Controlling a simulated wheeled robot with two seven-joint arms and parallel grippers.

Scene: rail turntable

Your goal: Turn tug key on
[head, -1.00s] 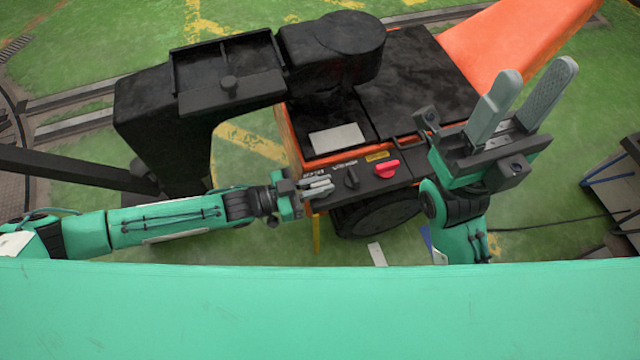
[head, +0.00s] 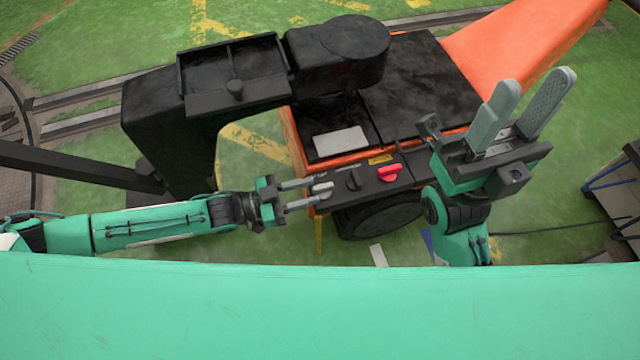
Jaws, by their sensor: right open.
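The orange and black tug (head: 405,80) stands ahead of me with a dark control panel on its near edge. A light grey key (head: 323,189) sits at the left end of that panel. My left gripper (head: 313,191) is open at the key, with one finger above it and one below in the head view. I cannot tell whether either finger touches the key, or which key position is on. My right gripper (head: 537,98) is open and empty, fingers pointing up, over the right side of the tug.
A black knob (head: 353,180) and a red knob (head: 389,173) sit right of the key. The black tug column and arm (head: 165,135) rise behind my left arm. A cable and a bench (head: 612,190) are at the right.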

